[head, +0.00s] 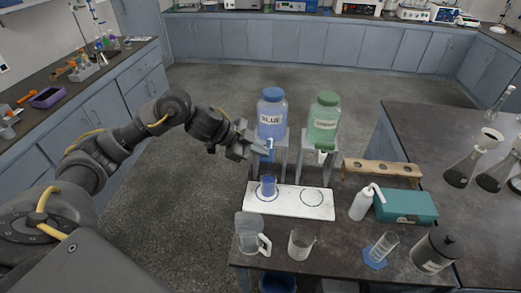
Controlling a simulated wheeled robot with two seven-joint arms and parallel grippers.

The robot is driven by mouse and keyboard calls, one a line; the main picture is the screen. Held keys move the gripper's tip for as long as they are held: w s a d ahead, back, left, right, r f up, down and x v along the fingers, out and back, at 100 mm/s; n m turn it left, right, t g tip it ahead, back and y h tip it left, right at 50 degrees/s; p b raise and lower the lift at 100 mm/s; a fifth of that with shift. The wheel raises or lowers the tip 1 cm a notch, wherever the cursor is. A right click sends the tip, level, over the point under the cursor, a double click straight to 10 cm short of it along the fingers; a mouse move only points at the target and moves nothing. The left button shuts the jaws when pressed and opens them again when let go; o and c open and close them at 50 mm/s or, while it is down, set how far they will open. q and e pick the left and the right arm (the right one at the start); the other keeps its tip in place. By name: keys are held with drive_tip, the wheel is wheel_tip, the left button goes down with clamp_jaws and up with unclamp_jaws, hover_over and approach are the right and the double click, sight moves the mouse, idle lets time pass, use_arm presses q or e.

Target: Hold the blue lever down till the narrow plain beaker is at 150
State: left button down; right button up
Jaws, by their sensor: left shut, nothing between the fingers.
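The jar marked BLUE (271,117) has a blue lid and stands on a grey stand. Its blue lever (268,154) is at the front, partly hidden by my gripper. My left gripper (262,150) is shut and empty, its tip at the lever; whether it presses the lever down, I cannot tell. A narrow beaker (268,187) stands upright in the left ring of the white board, under the blue jar's outlet. Blue liquid shows in it; any marks and the exact level are too small to read. My right gripper is out of view.
The white board (290,206) has an empty right ring. A green jar (324,119) stands right of the blue one. In front are a handled jug (250,236), a wider beaker (301,244) and a cylinder (384,247). A white wash bottle (362,204) and teal box (408,206) stand to the right.

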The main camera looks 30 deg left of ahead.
use_arm(q)
drive_tip(key=shift+r, duration=0.15)
idle(0.8)
drive_tip(key=shift+r+p, duration=0.65)
drive_tip(key=shift+p, duration=0.3)
drive_tip(key=shift+r+p, duration=0.3)
drive_tip(key=shift+p, duration=0.05)
wheel_tip(320, 180, up, 4)
drive_tip(key=p, duration=0.4)
drive_tip(key=shift+r, duration=0.15)
drive_tip(key=s+a+r+b, duration=0.2)
drive_tip(key=a+r+b, duration=0.1)
drive_tip(key=a+r, duration=0.3)
drive_tip(key=shift+s+a, duration=0.3)
drive_tip(key=shift+s, duration=0.05)
